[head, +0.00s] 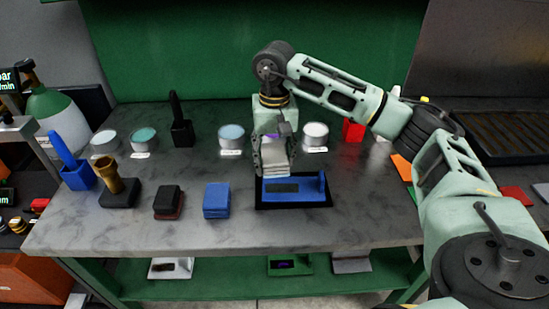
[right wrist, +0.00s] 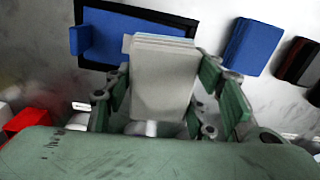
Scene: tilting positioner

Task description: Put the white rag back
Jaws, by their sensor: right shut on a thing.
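The white rag (right wrist: 163,85), a folded pale stack, is between the fingers of my right gripper (right wrist: 168,100) in the right wrist view. In the head view my right gripper (head: 274,163) points down just behind a blue holder (head: 310,188) set in a black-edged outline. The gripper is shut on the rag, which partly overlaps the holder's near edge in the wrist view (right wrist: 145,35). I cannot tell whether the rag touches the holder. My left gripper is not in view.
A folded blue cloth (head: 216,200) and a dark block (head: 168,201) lie left of the holder. Round tins, including one (head: 315,136), stand behind. A red box (head: 353,130) is at the right. The front strip of the grey bench (head: 180,235) is clear.

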